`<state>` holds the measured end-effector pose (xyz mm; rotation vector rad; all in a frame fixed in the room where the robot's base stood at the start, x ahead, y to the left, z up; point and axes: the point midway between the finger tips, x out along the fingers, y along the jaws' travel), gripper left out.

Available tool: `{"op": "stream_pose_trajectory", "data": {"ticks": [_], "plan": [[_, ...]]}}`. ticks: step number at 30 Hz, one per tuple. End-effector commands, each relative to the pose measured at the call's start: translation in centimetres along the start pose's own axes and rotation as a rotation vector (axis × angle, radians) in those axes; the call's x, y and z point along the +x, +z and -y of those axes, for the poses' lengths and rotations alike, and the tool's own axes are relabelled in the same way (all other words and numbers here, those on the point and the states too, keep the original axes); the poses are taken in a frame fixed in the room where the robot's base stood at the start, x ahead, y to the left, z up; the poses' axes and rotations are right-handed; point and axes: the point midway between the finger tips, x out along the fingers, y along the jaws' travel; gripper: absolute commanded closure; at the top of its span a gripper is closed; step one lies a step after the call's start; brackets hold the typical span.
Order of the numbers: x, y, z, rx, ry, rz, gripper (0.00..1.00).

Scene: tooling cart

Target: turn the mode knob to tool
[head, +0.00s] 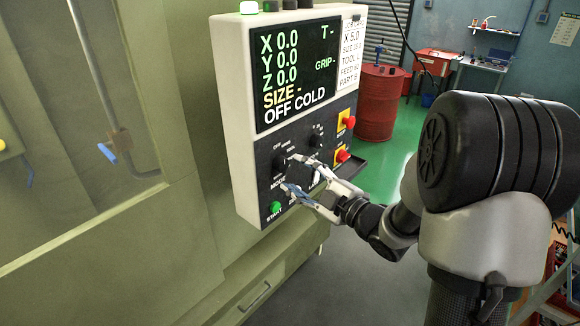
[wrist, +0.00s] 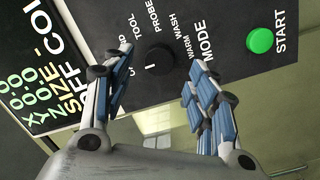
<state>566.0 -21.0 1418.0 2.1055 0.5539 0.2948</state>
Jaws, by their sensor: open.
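The mode knob (wrist: 158,58) is a round black dial on the dark control panel. In the wrist view, labels TOOL, PROBE, WASH and WARM run around it, with MODE beside it; another label is partly hidden by a finger. A short white mark shows near the knob's lower left; I cannot tell which label it points at. My gripper (wrist: 145,82) is open and empty, its two fingers spread below the knob in the picture. In the head view, my gripper (head: 292,173) is at the panel by the MODE label, and its fingers partly cover that area. Contact is not clear.
A green START button (wrist: 260,40) sits near the knob, also visible in the head view (head: 275,208). The screen (head: 296,70) reads OFF COLD. Another black knob (head: 316,134) and red buttons (head: 348,122) are to the right. A red drum (head: 380,103) stands behind.

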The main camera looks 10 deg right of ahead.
Motion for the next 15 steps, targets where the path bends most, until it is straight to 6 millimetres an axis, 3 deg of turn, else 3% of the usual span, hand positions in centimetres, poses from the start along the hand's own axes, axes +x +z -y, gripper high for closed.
{"op": "stream_pose_trajectory", "data": {"ticks": [6,15], "plan": [[3.0,-0.1,0.0,0.0,-0.001,-0.002,0.47],[3.8,0.0,0.0,0.0,0.0,0.0,0.47]]}}
